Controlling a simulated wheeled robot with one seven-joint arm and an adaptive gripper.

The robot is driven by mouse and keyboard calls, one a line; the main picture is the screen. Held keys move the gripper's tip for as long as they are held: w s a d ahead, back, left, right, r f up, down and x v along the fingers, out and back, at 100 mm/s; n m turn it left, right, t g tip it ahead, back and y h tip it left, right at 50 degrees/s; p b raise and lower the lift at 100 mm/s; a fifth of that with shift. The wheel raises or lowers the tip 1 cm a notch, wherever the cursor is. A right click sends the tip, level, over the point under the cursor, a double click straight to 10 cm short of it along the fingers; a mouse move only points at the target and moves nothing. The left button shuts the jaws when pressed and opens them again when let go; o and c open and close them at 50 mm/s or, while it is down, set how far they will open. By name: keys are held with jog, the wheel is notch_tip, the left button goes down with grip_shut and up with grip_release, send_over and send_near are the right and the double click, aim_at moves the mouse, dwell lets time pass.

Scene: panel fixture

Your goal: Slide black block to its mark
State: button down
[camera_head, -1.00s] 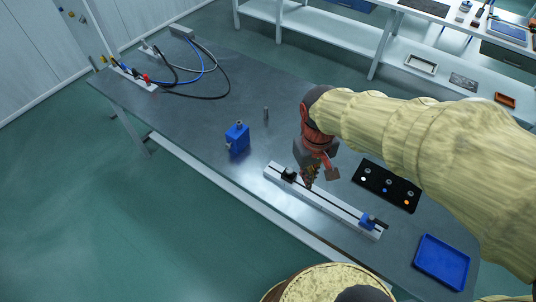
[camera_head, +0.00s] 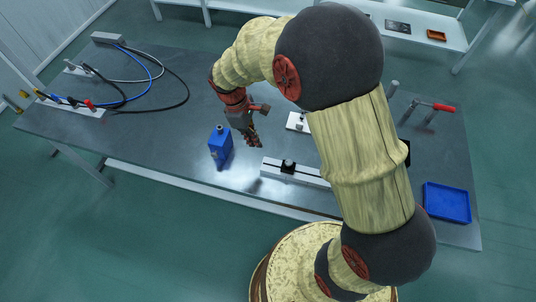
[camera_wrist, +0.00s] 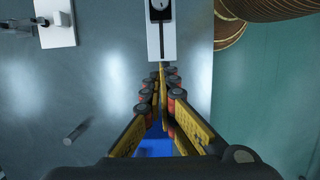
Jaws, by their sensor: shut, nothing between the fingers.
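The black block (camera_head: 288,166) sits on the white slide rail (camera_head: 310,176), near the rail's left end. In the wrist view the block (camera_wrist: 160,12) shows at the top edge, on the rail (camera_wrist: 154,42). My gripper (camera_head: 257,145) is shut and empty, left of the rail's left end and apart from the block. In the wrist view the closed fingertips (camera_wrist: 163,70) appear just below the rail's near end. My arm hides the rail's right part in the head view. I cannot make out the mark.
A blue container (camera_head: 220,148) stands close left of my gripper. A white plate with a post (camera_head: 298,122) lies behind the rail. A blue tray (camera_head: 447,203) and a red-handled clamp (camera_head: 435,107) are at right. Cables (camera_head: 150,75) lie at the back left.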

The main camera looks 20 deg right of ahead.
aim_at(295, 164)
jog(key=b+x, duration=0.2)
jog(key=x, duration=0.8)
jog(key=shift+b, duration=0.35)
jog(key=s+d, duration=0.2)
jog(key=shift+d+b, duration=0.3)
jog(key=shift+b, duration=0.05)
jog(key=shift+s+d, duration=0.2)
jog(key=shift+d, duration=0.1)
jog(key=s+d+p, duration=0.1)
jog(key=d, duration=0.1)
jog(key=s+d, duration=0.1)
jog(key=d, duration=0.1)
jog(key=s+d+p, duration=0.1)
jog(key=s+d, duration=0.1)
jog(key=shift+s+r+p, duration=0.1)
jog(key=shift+r+p, duration=0.05)
jog(key=shift+p, duration=0.15)
jog(key=shift+s+d, duration=0.25)
jog(key=shift+d, duration=0.05)
